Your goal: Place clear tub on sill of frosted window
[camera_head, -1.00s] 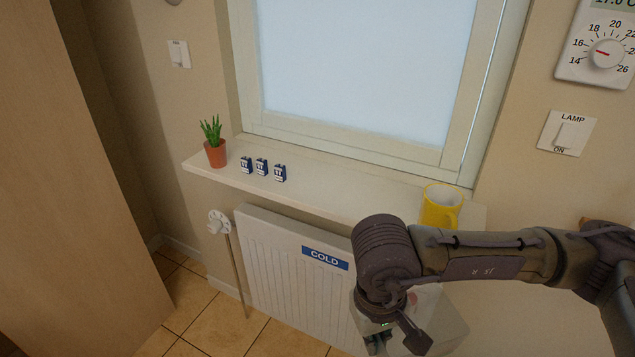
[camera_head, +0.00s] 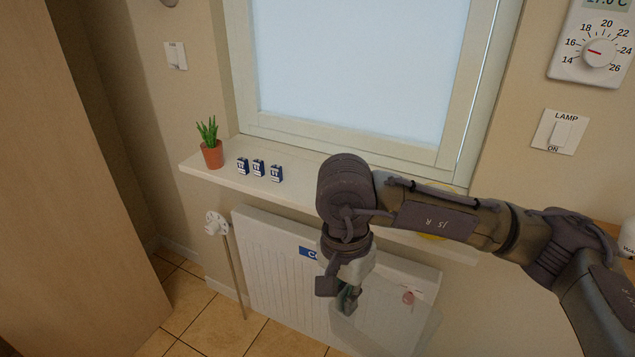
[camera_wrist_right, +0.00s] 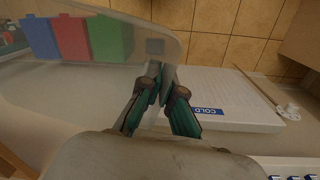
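The frosted window (camera_head: 360,70) is pale blue-white in a cream frame. Its sill (camera_head: 210,173) runs below it, partly hidden by my right arm. My right gripper (camera_head: 348,300) is below the sill's front edge, in front of the radiator. Its teal fingers (camera_wrist_right: 160,88) are closed together on the wall of the clear tub. The tub (camera_head: 400,325) is see-through and faint against the radiator in the head view. In the right wrist view the tub (camera_wrist_right: 155,25) extends to the upper left of the fingers. My left gripper is not in view.
A potted plant (camera_head: 211,152) and several small dark blue boxes (camera_head: 258,168) stand on the left of the sill. A yellow mug (camera_head: 432,237) on the right is mostly hidden by my arm. The radiator (camera_head: 270,260) is below. Blue, red and green shapes (camera_wrist_right: 72,38) show in the wrist view.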

